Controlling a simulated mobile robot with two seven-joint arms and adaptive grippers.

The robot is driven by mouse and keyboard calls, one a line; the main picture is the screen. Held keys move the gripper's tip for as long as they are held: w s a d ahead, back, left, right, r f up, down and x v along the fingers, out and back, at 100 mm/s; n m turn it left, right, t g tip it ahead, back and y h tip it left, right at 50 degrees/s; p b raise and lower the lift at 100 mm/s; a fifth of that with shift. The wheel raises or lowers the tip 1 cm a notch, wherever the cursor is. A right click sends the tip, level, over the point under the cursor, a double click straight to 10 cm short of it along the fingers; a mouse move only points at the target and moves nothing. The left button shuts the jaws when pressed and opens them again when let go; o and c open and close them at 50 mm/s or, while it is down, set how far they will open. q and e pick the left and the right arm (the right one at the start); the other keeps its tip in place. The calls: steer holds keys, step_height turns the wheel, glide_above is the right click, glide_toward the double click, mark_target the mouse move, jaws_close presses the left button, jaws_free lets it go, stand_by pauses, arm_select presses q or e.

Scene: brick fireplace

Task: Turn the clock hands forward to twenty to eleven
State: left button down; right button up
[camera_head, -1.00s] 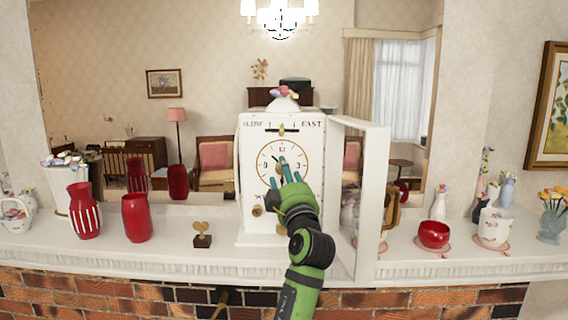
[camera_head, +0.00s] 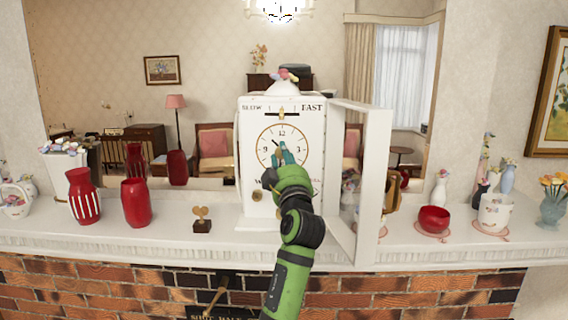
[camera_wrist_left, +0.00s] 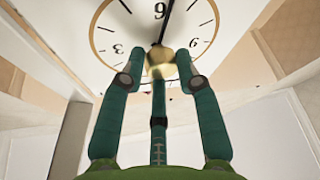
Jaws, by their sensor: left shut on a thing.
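The white clock (camera_head: 250,215) stands on the mantel, its glazed door (camera_head: 372,190) swung open to the right. Its round dial (camera_head: 268,133) has a gold ring; one dark hand (camera_head: 275,141) points up-left, between 10 and 11. My left gripper (camera_head: 284,160) is at the lower middle of the dial, hiding part of it. In the wrist view the dial (camera_wrist_left: 110,40) appears upside down. The gripper's fingers (camera_wrist_left: 160,72) are closed around a brass piece (camera_wrist_left: 160,60) at the hands, and a long dark hand (camera_wrist_left: 166,22) runs close by the 6. My right gripper is out of view.
Red vases (camera_head: 136,203) and a small brass ornament on a dark block (camera_head: 202,222) stand left of the clock. A red bowl (camera_head: 433,219) and a white pot (camera_head: 494,213) stand right of the door. A mirror backs the mantel (camera_head: 100,243).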

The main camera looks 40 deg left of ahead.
arm_select(q)
steer(key=m+t, duration=0.1)
steer(key=m, duration=0.1)
steer(key=m+t+h, duration=0.1)
steer(key=m, duration=0.2)
steer(key=shift+s+a+m+t+h, duration=0.15)
steer(key=shift+m+t+h, duration=0.15)
steer(key=shift+t, duration=0.1)
steer(key=c, duration=0.9)
jaws_free()
steer(key=shift+c, duration=0.2)
steer(key=shift+a, duration=0.15)
steer(key=shift+f, duration=0.1)
steer(key=shift+s+d+f, duration=0.2)
steer(key=shift+d, duration=0.2)
steer(key=v, duration=1.1)
steer(key=shift+a, duration=0.1)
